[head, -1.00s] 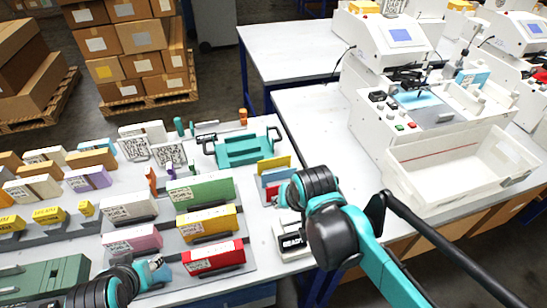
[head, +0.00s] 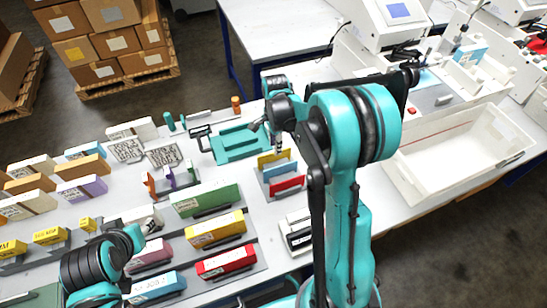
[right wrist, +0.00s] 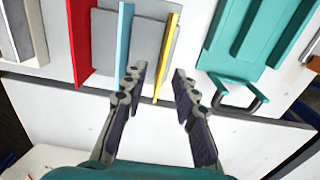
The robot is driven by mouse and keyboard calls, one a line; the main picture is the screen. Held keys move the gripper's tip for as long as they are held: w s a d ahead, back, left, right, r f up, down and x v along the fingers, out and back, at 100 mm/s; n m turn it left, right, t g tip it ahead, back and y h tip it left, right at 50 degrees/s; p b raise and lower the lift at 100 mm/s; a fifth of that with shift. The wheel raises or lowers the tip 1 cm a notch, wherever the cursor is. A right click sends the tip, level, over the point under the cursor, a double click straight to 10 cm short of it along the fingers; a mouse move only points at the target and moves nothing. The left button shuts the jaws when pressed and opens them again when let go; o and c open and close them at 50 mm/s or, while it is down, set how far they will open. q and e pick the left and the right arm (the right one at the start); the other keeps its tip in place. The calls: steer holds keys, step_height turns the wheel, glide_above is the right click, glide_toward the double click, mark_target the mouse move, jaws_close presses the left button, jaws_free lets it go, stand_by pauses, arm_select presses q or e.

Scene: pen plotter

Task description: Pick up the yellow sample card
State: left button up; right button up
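The yellow sample card (head: 266,159) stands upright at the back of a small grey rack, behind a light blue card (head: 280,171) and a red card (head: 288,185). In the right wrist view the yellow card (right wrist: 168,50) is edge-on, with the light blue card (right wrist: 124,40) and red card (right wrist: 82,45) to its left. My right gripper (right wrist: 159,76) is open, its fingers on either side of the yellow card's near end, with gaps visible. In the head view my right gripper (head: 267,132) is above the card. My left gripper (head: 153,224) is partly visible near the boxes; its finger state is unclear.
A teal tray with handles (head: 238,143) lies just beyond the rack. Coloured boxes, including a green one (head: 207,199), stand to the left. A white bin (head: 410,185) is at the right. A black-and-white device (head: 297,233) sits near the table edge.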

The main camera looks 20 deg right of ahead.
mark_target(274, 158)
arm_select(q)
step_height(274, 158, down, 2)
steer(key=shift+f+b, duration=0.25)
steer(key=shift+b, duration=0.85)
arm_select(e)
steer(key=f, duration=0.5)
steer(key=shift+w+a+f, duration=0.1)
steer(key=shift+w+f, duration=0.05)
steer(key=shift+w, duration=0.1)
arm_select(q)
steer(key=shift+r, duration=0.1)
arm_select(e)
jaws_close()
